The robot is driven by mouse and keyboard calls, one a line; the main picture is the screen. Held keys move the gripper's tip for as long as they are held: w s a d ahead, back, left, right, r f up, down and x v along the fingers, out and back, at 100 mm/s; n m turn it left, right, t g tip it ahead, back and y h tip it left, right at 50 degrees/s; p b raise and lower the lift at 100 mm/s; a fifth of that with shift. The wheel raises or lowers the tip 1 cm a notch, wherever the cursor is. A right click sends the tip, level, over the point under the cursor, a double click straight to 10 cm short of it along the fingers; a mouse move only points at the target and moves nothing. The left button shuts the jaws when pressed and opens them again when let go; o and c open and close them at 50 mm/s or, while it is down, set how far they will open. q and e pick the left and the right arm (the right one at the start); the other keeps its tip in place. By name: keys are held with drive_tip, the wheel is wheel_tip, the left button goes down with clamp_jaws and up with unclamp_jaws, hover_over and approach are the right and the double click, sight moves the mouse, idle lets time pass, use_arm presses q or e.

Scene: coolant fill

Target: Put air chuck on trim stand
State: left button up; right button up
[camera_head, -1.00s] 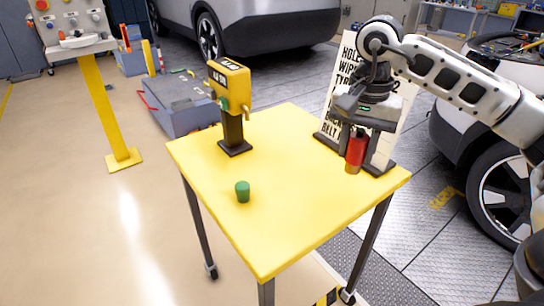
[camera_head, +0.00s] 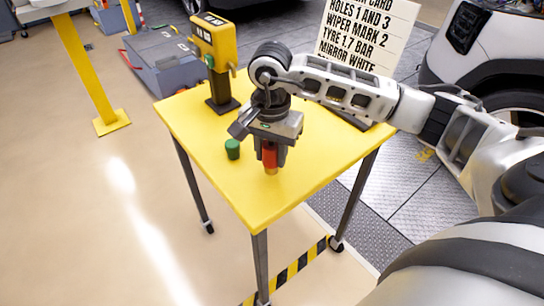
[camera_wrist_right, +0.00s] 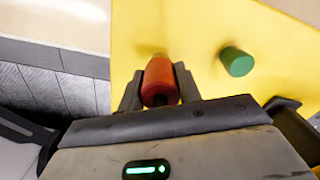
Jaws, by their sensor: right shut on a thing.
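A red cylinder with a brass-coloured end (camera_head: 269,157), which I take to be the air chuck, is upright in my right gripper (camera_head: 271,160). The gripper is shut on it. It also shows between the two fingers in the right wrist view (camera_wrist_right: 160,80). It is over the yellow table, near the front; I cannot tell whether its end touches the top. A yellow-headed stand on a dark post (camera_head: 214,45), perhaps the trim stand, is at the table's back left, apart from the gripper. My left gripper is out of view.
A green cap-like piece (camera_head: 232,149) stands on the yellow table (camera_head: 245,195), just left of the gripper, and shows in the right wrist view (camera_wrist_right: 236,61). A lettered card (camera_head: 365,35) stands at the back right, partly behind my arm. The table's front is bare.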

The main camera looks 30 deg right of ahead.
wheel_tip(320, 180, down, 2)
drive_tip(key=shift+d, duration=0.1)
drive_tip(key=shift+f, duration=0.1)
drive_tip(key=shift+f, duration=0.15)
drive_tip(key=o, duration=0.8)
